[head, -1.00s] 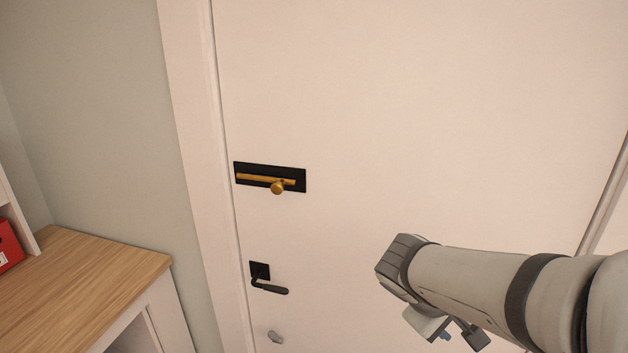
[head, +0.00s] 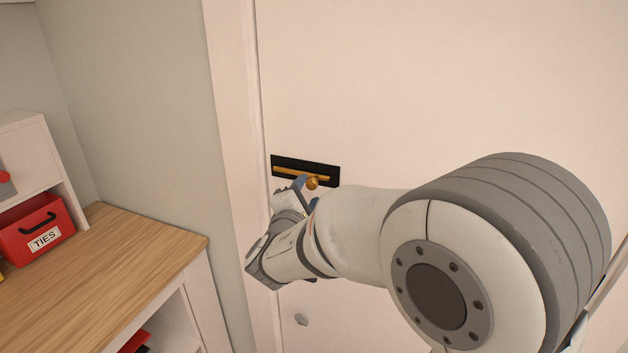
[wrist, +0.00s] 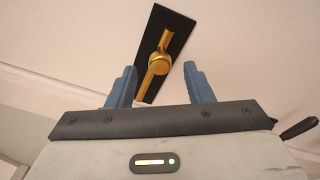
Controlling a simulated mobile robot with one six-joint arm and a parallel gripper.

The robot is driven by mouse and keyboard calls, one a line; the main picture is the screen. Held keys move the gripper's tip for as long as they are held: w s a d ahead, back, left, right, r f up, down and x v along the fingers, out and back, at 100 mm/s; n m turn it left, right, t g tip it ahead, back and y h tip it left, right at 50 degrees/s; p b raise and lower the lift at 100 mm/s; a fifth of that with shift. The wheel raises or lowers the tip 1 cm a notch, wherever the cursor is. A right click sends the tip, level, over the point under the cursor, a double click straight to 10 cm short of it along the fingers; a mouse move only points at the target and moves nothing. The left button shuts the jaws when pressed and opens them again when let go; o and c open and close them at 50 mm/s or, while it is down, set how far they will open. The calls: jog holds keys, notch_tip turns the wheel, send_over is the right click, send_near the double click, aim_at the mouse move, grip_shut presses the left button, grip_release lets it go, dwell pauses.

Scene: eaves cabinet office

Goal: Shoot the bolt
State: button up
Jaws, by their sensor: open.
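The bolt is a brass bar with a round knob (head: 312,183) on a black plate (head: 327,170), fixed to the white door (head: 430,90) near its left edge. In the wrist view the knob (wrist: 159,63) lies between and slightly beyond the two blue fingertips. My gripper (wrist: 160,78) is open around the knob's line, with no finger visibly closed on it. In the head view my gripper (head: 304,190) is at the plate's lower side, partly hidden by my arm. The bar runs along the plate, and its left end lies near the door's edge.
A dark lever handle (wrist: 298,129) shows at the right of the wrist view; my arm hides it in the head view. A wooden-topped cabinet (head: 110,260) with a red box labelled TIES (head: 40,228) stands at the left.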

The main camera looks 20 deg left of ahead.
aim_at(311, 186)
jog(key=shift+w+p, duration=0.55)
jog(key=shift+w, duration=1.65)
jog(key=shift+c, duration=0.4)
grip_shut()
